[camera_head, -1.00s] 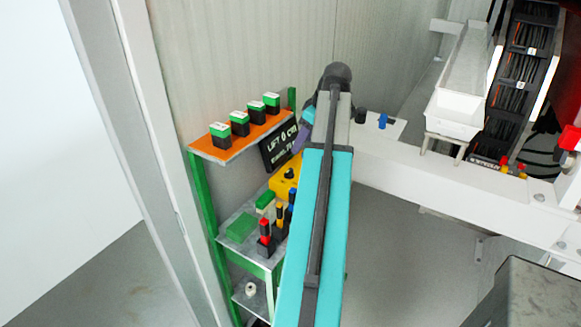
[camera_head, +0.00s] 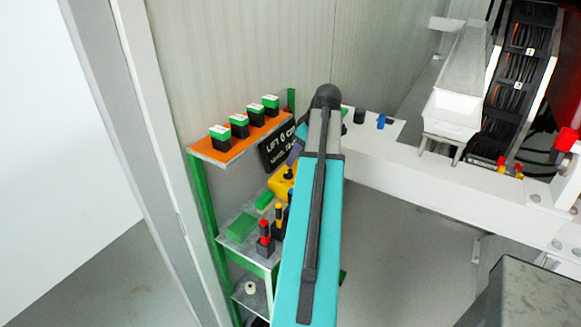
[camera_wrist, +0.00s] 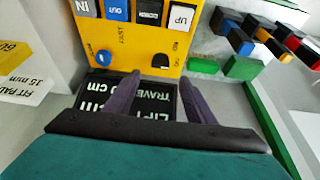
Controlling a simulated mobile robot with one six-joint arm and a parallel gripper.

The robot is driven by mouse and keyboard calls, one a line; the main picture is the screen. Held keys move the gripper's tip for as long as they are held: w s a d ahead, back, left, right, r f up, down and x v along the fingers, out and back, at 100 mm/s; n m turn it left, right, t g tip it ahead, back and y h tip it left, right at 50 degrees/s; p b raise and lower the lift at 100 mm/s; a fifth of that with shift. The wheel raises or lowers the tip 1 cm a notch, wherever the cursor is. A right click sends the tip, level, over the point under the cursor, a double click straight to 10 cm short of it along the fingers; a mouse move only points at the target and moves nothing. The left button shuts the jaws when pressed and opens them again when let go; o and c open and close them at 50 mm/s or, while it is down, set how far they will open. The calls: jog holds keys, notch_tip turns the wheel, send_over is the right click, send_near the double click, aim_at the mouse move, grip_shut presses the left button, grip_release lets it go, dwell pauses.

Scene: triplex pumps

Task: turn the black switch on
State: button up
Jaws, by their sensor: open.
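The yellow control box (camera_wrist: 140,42) fills the top middle of the wrist view, with a black knob-like switch (camera_wrist: 160,62) and a blue knob (camera_wrist: 103,58) on its face. Push buttons run along its upper part. My gripper (camera_wrist: 158,79) is open, with two purple fingers pointing at the box's near edge. The black switch lies just beyond and between the fingertips, with nothing held. Whether a finger touches the box cannot be told. In the head view the yellow box (camera_head: 280,184) is partly hidden by my arm, and its switch does not show there.
A black display sign (camera_wrist: 135,102) lies under the fingers. Black-and-green blocks stand on an orange shelf (camera_head: 227,152). Red, yellow and blue-topped blocks stand on the lower shelf. A white beam (camera_head: 440,165) carries another black knob (camera_head: 360,117) and a blue one (camera_head: 382,121).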

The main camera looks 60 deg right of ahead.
aim_at(288, 171)
jog(key=shift+p+x, duration=1.1)
jog(key=shift+x, duration=2.75)
jog(key=c, duration=1)
